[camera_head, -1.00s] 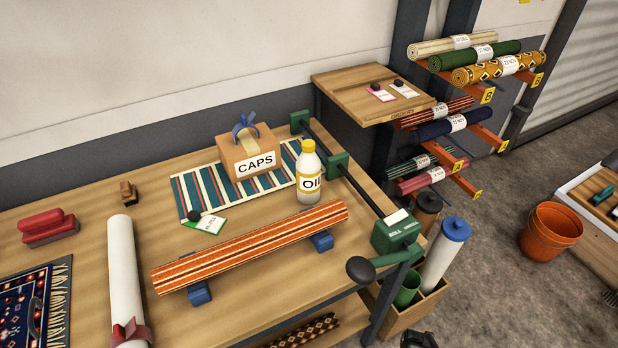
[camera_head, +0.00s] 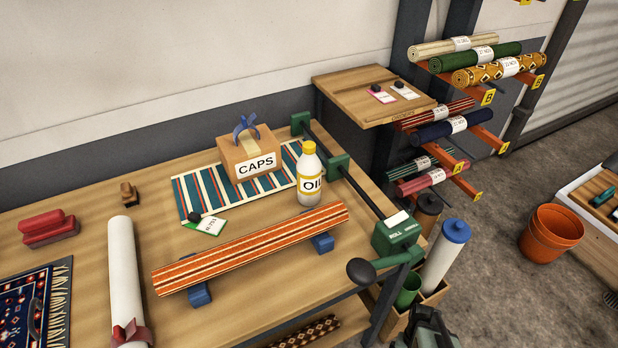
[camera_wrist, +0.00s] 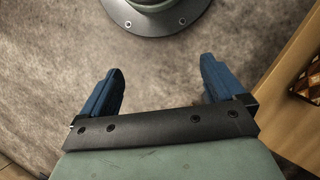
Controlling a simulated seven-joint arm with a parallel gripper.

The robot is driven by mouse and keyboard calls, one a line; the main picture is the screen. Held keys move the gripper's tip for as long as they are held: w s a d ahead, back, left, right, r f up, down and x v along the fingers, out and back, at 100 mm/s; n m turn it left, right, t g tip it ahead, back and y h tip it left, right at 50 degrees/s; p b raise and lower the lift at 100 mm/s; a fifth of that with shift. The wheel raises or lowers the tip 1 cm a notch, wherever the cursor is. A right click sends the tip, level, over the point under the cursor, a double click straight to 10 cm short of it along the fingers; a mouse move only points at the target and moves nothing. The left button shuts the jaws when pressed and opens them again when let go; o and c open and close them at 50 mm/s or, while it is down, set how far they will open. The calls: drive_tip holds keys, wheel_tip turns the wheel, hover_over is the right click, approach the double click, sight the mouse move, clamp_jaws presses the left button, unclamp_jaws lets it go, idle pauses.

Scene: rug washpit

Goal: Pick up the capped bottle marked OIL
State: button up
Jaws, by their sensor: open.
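The OIL bottle (camera_head: 311,178) stands upright on the workbench (camera_head: 255,285) in the head view. It is white with a yellow cap and a yellow-and-white label. In the wrist view my gripper (camera_wrist: 160,85) is open and empty, with two blue fingers spread above the grey floor. The bottle is not in the wrist view. Part of my arm shows at the bottom edge of the head view, below and right of the bottle.
A green crank unit (camera_head: 397,235) and dark bar (camera_head: 352,182) edge the bench's right side. A white roll (camera_head: 125,275) lies at left. A bin holding a blue-capped tube (camera_head: 447,250) stands beside the bench.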

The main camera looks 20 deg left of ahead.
drive_tip(key=w+d+r+m+t, duration=0.25)
drive_tip(key=w+r, duration=0.55)
drive_tip(key=w, duration=0.4)
drive_tip(key=w+d+r+m+t, duration=0.1)
drive_tip(key=w+r+m+t, duration=0.15)
drive_tip(key=w+r, duration=0.75)
drive_tip(key=w+a+r+m+t, duration=0.1)
drive_tip(key=w+a+r, duration=0.2)
drive_tip(key=w+r, duration=0.4)
drive_tip(key=w+a+r+m+t, duration=0.1)
drive_tip(key=w+a+r, duration=0.3)
drive_tip(key=w+r, duration=0.2)
drive_tip(key=w+a+r+m, duration=0.1)
drive_tip(key=w+a+r, duration=0.2)
drive_tip(key=a+r, duration=0.6)
wheel_tip(320, 180, up, 27)
drive_tip(key=m+g+y, duration=0.2)
drive_tip(key=m, duration=0.6)
hover_over(308, 157)
drive_tip(key=w+d, duration=0.1)
drive_tip(key=w, duration=0.1)
drive_tip(key=shift+s+d, duration=0.15)
drive_tip(key=shift+s, duration=0.05)
drive_tip(key=shift+a+f, duration=0.3)
drive_tip(key=shift+f, duration=1.8)
drive_tip(key=shift+a+f, duration=0.25)
drive_tip(key=shift+f, duration=1.8)
drive_tip(key=shift+a+f, duration=0.3)
drive_tip(key=shift+f, duration=1.8)
